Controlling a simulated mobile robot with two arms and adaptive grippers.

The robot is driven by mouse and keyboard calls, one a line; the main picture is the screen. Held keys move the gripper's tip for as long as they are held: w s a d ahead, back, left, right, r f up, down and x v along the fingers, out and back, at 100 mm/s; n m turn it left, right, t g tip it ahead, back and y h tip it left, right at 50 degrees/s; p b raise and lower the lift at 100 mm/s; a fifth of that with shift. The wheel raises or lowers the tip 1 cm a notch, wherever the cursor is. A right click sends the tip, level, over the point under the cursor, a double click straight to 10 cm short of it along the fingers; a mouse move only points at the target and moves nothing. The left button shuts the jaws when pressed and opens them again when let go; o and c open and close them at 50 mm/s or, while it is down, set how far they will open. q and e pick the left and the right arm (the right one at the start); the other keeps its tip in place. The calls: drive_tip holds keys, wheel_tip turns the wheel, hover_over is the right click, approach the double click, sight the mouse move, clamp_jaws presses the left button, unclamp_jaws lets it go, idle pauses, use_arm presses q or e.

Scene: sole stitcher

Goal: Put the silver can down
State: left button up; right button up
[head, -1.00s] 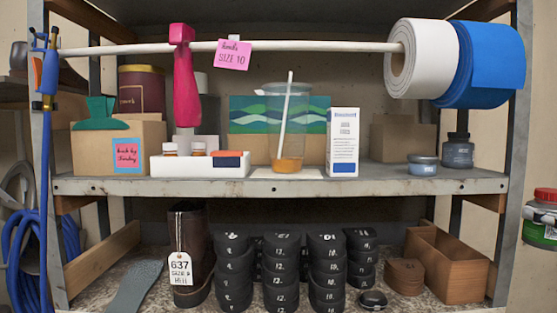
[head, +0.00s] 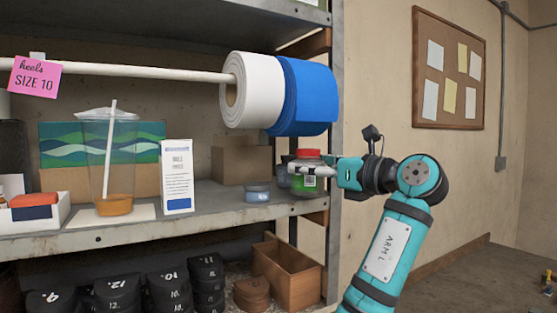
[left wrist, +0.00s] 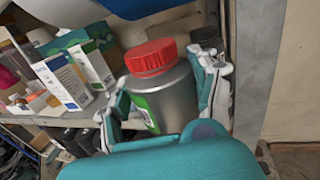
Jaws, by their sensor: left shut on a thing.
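The silver can (head: 309,183) has a red lid and a green label with a white patch. My left gripper (head: 318,169) is shut around its sides, coming in from the right in the head view. In the left wrist view, the grey can (left wrist: 173,97) stands roughly upright between the two fingers of the left gripper (left wrist: 163,100). In the head view it overlaps the right end of the middle shelf (head: 235,212). I cannot tell whether its base touches the shelf. My right gripper is not in view.
A small blue-grey tin (head: 257,191) and a dark jar (head: 283,172) are close left of the can. The shelf's metal post (head: 335,235) is close to its right. Blue (head: 305,97) and white rolls hang above. Bare shelf lies between the white box (head: 178,180) and the tin.

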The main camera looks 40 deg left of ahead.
use_arm(q)
drive_tip(key=a+p, duration=0.1)
drive_tip(key=a, duration=0.2)
drive_tip(key=shift+a+r, duration=0.15)
drive_tip(key=shift+a, duration=0.1)
drive_tip(key=shift+w+a, duration=0.1)
drive_tip(key=shift+a, duration=0.4)
drive_tip(key=shift+a+r+p, duration=0.15)
drive_tip(key=shift+a+p, duration=1)
drive_tip(key=shift+a, duration=0.1)
drive_tip(key=shift+w+a+f+p, duration=0.1)
drive_tip(key=shift+a+f+p, duration=0.45)
drive_tip(key=shift+f, duration=0.25)
drive_tip(key=shift+a+f, duration=0.15)
drive_tip(key=shift+f, duration=0.1)
drive_tip(key=shift+d, duration=0.35)
drive_tip(key=shift+f, duration=0.1)
drive_tip(key=o, duration=1.4)
drive_tip(key=shift+a, duration=0.15)
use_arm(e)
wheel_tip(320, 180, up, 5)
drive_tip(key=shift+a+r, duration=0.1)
